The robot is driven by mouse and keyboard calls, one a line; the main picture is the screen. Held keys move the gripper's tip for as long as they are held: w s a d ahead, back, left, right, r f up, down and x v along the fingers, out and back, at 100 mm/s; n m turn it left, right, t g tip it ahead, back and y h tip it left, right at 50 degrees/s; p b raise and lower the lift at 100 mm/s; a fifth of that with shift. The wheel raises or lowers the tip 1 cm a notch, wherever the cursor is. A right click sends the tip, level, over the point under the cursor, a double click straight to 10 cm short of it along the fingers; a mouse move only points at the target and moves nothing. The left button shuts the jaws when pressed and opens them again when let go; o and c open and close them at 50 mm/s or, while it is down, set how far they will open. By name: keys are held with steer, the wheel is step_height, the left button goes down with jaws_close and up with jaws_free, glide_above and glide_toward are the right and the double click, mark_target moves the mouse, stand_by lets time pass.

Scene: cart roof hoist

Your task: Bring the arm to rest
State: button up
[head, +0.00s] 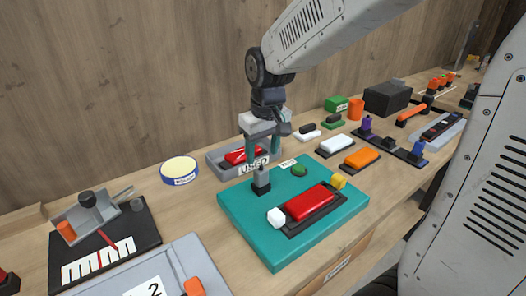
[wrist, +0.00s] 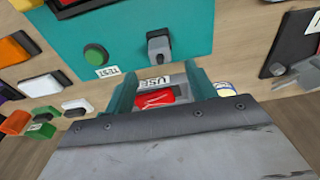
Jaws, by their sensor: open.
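My gripper (head: 263,148) is open and empty. It points down over or just in front of the grey tray (head: 215,162) labelled USED, and its teal fingers stand apart. A red block (head: 236,156) lies in this tray; in the wrist view the red block (wrist: 155,97) shows between the fingers (wrist: 162,88), with no clear contact. The gap in height is hard to tell. My arm reaches in from the upper right.
A teal board (head: 240,222) in front holds a red block (head: 309,202) in a black holder, a grey lever (head: 261,181) and a green button (head: 299,170). White (head: 336,144) and orange (head: 362,158) blocks lie right. A round tin (head: 179,170) stands left; a wooden wall is behind.

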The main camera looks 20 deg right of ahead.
steer(key=s+d+r+m, duration=0.1)
steer(key=s+r, duration=0.1)
steer(key=s, duration=0.9)
steer(key=s+d+r+m, duration=0.1)
steer(key=s+d+r, duration=0.1)
steer(key=s, duration=1)
steer(key=shift+r, duration=0.8)
steer(key=shift+s, duration=0.1)
